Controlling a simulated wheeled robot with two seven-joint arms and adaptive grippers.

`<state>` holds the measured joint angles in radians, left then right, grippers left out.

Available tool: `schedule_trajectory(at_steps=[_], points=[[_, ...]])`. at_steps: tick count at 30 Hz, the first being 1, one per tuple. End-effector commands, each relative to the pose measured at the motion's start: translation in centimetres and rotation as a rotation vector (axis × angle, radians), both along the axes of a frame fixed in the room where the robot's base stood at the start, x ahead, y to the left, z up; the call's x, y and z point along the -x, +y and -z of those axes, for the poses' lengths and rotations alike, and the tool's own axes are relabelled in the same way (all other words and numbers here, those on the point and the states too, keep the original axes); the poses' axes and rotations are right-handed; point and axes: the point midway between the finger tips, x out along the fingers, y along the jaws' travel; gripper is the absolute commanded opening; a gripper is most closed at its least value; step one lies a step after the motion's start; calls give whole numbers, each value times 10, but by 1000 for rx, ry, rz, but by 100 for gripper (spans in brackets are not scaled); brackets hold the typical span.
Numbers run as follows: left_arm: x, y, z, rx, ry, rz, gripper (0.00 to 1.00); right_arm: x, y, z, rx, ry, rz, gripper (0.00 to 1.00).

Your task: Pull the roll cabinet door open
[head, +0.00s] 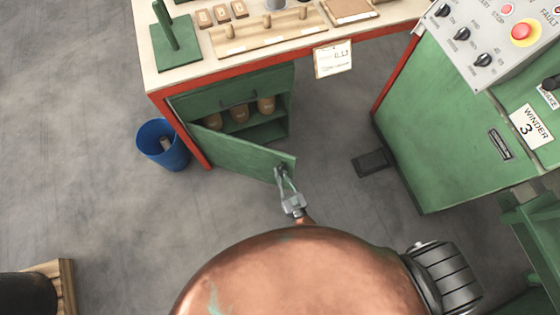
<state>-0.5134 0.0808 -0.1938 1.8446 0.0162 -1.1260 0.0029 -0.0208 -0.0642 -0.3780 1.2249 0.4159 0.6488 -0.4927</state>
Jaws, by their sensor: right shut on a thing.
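The green cabinet door (235,155) stands swung out from the green cabinet (282,78) under the workbench, hinged on the left side. Brown rolls (266,105) stand on the shelf inside and show through the opening. My right gripper (283,172) is at the door's free edge, shut on the door handle, which the fingers mostly hide. My left gripper is not in view.
The workbench (160,83) has a red frame and holds wooden parts on top. A blue bin (161,148) stands left of the door. A green winder machine (440,130) stands at right, with a dark pedal (372,163) on the floor. Grey floor between is clear.

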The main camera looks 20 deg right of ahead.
Motion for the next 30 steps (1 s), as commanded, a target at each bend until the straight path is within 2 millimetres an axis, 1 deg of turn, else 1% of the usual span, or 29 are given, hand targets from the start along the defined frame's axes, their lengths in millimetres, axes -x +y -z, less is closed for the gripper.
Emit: schedule_trajectory(at_steps=[1,2,4,16,22,26,30], points=[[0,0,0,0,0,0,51,2,-6,2,3,3,7,0],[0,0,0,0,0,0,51,2,-6,3,3,3,7,10],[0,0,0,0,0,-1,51,2,-5,2,3,3,6,14],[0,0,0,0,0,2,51,1,-1,1,1,1,1,15],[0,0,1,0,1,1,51,-3,-4,1,1,0,1,15],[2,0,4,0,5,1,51,-14,-13,1,2,0,0,15],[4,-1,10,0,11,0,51,-33,-28,2,3,-1,1,15]])
